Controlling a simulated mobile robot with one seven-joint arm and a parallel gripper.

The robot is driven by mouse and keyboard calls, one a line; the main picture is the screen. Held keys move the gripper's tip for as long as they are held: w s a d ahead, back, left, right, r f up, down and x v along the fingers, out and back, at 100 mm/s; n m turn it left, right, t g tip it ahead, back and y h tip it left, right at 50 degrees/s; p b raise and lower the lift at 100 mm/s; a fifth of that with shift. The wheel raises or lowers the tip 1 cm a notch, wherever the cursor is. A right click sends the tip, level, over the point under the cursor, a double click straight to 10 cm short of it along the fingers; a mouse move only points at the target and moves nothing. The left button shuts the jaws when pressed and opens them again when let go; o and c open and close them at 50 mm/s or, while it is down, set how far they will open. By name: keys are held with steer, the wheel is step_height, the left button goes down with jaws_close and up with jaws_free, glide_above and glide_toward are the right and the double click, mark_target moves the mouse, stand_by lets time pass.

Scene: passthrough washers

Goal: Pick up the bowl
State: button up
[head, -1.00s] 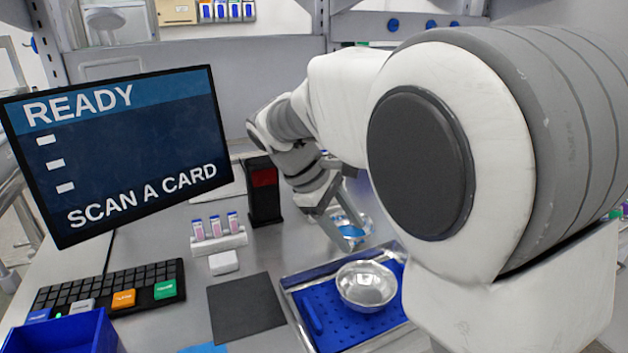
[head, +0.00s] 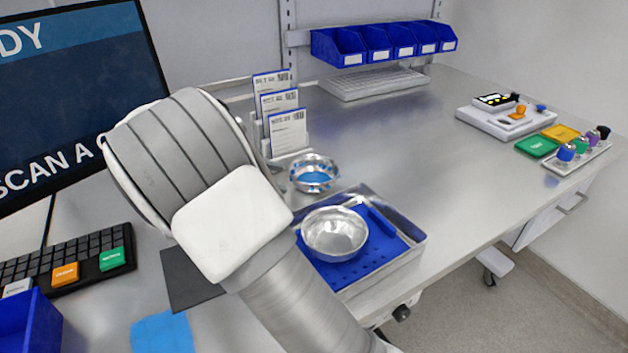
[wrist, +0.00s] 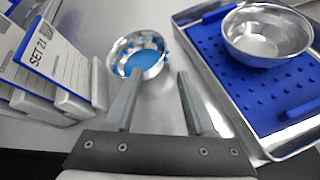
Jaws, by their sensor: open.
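A shiny metal bowl (head: 335,234) sits upright on the blue perforated mat of a metal tray (head: 421,240). In the wrist view this bowl (wrist: 266,33) is at the upper right, off to the side of my fingers. A smaller metal dish (head: 314,172) with blue inside stands on the bench behind the tray. In the wrist view the dish (wrist: 138,54) is just ahead of my fingertips, nearer the left finger. My gripper (wrist: 158,74) is open with nothing visible between its fingers.
A rack of upright cards (head: 285,125) stands left of the dish, close to my gripper in the wrist view (wrist: 45,60). A monitor and keyboard (head: 60,265) are at left. The bench right of the tray is clear up to several coloured items (head: 560,140).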

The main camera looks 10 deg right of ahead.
mark_target(309, 184)
steer(key=b+x, duration=0.2)
steer(key=x, duration=0.9)
steer(key=shift+d+f, duration=0.15)
steer(key=shift+d, duration=0.15)
jaws_close()
